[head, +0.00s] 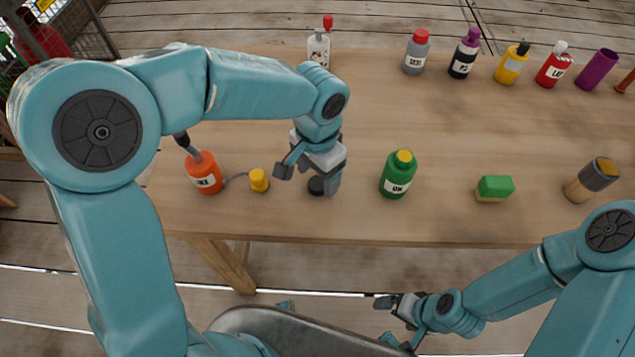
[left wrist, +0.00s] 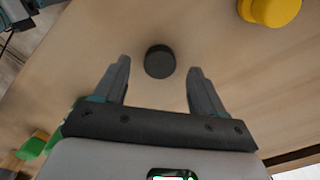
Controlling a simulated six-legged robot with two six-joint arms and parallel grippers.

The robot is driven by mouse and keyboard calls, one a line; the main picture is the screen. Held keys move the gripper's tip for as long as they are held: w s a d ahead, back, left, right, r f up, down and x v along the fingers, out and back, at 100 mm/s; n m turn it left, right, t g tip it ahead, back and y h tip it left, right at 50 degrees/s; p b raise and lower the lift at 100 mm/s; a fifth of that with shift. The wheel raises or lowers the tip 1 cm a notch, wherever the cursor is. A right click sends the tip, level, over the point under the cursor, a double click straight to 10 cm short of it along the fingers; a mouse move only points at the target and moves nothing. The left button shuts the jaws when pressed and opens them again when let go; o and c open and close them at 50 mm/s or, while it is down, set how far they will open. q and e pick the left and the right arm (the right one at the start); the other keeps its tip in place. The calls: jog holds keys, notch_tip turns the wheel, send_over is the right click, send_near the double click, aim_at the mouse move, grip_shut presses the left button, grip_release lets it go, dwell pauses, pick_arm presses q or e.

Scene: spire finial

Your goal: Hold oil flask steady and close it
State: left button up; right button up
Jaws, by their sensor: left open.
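An orange flask (head: 205,174) with a white label stands at the table's left; its label is too small to read surely. A grey spout or tool with a dark end rises from its top. A thin cord runs from it to a yellow cap (head: 259,180), which also shows in the left wrist view (left wrist: 270,9). My left gripper (head: 308,178) is open and empty, pointing down over a small black disc-like cap (head: 317,186). In the left wrist view this cap (left wrist: 160,61) lies between and beyond the fingertips. My right gripper (head: 388,320) looks open and empty, off the table's front edge.
A green bottle (head: 398,175) with a yellow lid, a green block (head: 494,188) and a dark-topped cylinder (head: 592,180) stand to the right. Several bottles line the back, including a grey one (head: 415,52). The middle of the table (head: 450,120) is clear.

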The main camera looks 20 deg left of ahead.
aim_at(317, 183)
pick_arm(q)
notch_tip(317, 183, down, 2)
jog(key=shift+f, duration=0.1)
pick_arm(e)
jog(key=shift+f, duration=0.1)
pick_arm(q)
jog(key=c, duration=1.1)
notch_tip(317, 183, up, 20)
jog(key=p, duration=0.3)
pick_arm(e)
notch_tip(317, 183, up, 3)
jog(key=shift+r, duration=0.15)
